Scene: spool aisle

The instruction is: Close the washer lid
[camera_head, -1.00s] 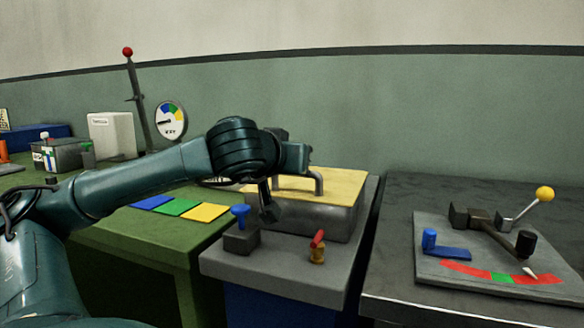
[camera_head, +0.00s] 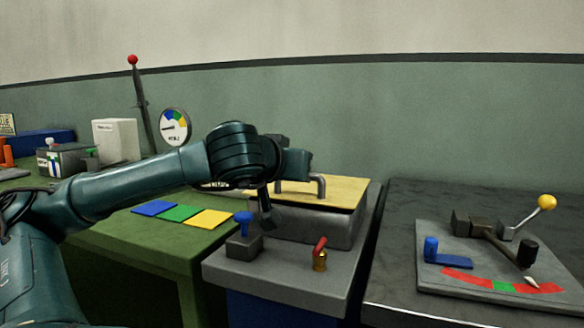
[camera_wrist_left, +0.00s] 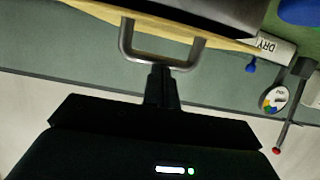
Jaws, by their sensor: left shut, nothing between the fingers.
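The washer is a grey box (camera_head: 318,229) on a grey-topped stand, with a yellow lid (camera_head: 345,194) over it. The lid looks nearly flat; whether it sits fully down I cannot tell. A grey bar handle (camera_head: 321,186) stands on the lid, and this handle also shows in the left wrist view (camera_wrist_left: 196,54). My left gripper (camera_head: 303,165) is at the handle, over the lid. In the left wrist view my left gripper (camera_wrist_left: 161,74) is shut and empty, with its tips close to the middle of the bar; contact is unclear. My right gripper is out of view.
In front of the washer stand a blue-topped knob (camera_head: 243,226) and a red-handled brass valve (camera_head: 319,256). To the right is a lever board (camera_head: 435,276) on a dark table. Colored tiles (camera_head: 180,212) lie on the green bench at left, below a wall gauge (camera_head: 174,127).

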